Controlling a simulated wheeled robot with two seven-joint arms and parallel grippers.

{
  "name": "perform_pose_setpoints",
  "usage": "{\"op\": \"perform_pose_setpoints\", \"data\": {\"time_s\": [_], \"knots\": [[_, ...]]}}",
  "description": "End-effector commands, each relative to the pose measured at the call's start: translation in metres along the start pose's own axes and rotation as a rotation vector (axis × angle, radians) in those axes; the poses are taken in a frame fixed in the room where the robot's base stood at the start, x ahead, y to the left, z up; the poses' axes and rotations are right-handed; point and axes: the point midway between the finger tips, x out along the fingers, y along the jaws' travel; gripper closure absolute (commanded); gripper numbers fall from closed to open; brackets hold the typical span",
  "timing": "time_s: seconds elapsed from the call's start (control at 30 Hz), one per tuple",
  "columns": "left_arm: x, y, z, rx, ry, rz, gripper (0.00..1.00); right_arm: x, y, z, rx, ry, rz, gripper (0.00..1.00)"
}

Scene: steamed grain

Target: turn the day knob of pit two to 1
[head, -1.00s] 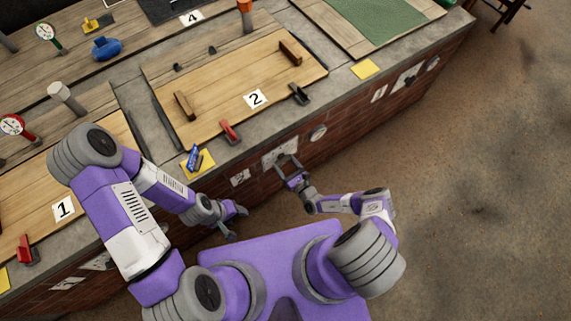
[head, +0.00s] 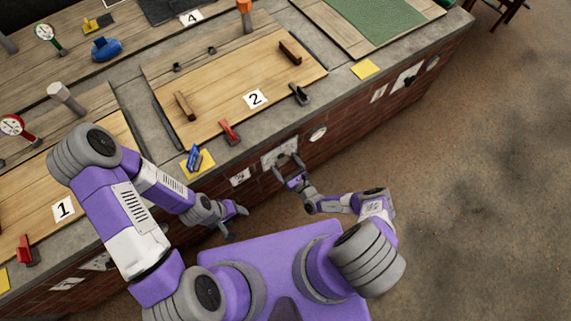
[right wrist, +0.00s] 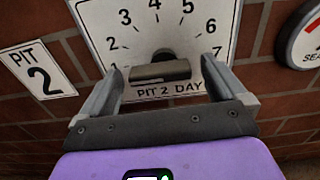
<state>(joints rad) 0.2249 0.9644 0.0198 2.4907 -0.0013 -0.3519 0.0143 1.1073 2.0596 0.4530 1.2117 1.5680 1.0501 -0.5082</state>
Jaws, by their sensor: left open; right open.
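The day dial of pit two (right wrist: 195,22) is a white plate in the right wrist view, with numbers 1 to 7 in an arc and "PIT 2 DAY" below. Its grey bar-shaped knob (right wrist: 160,72) lies almost level, one end towards the 1. I cannot tell which end is the pointer. My right gripper (right wrist: 161,76) is open, its fingers on either side of the knob with gaps. In the head view the right gripper (head: 286,168) is at the brick front below pit two, partly covering the dial plate (head: 272,158). My left gripper (head: 240,222) is open and empty.
A "PIT 2" sign (right wrist: 38,72) is left of the dial, and a round gauge (right wrist: 306,40) is at its right. Above, the counter holds pit two's wooden lid (head: 215,95), a red lever (head: 229,130), a black lever (head: 299,94) and a blue object on yellow (head: 193,157).

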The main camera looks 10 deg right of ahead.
Motion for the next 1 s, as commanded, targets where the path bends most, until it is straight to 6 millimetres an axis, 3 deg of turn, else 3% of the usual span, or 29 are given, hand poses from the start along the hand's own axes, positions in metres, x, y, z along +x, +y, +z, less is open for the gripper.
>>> {"op": "perform_pose_setpoints", "data": {"time_s": [0.5, 1.0], "knots": [[-0.015, 0.006, 0.001, 0.0, 0.0, 0.0, 0.42, -0.07, -0.001, 0.001, 0.0, 0.0, -0.001, 0.02], [-0.015, 0.006, 0.001, 0.0, 0.0, 0.0, 0.42, -0.075, 0.0, 0.0, -0.001, 0.0, 0.0, 0.02]]}}
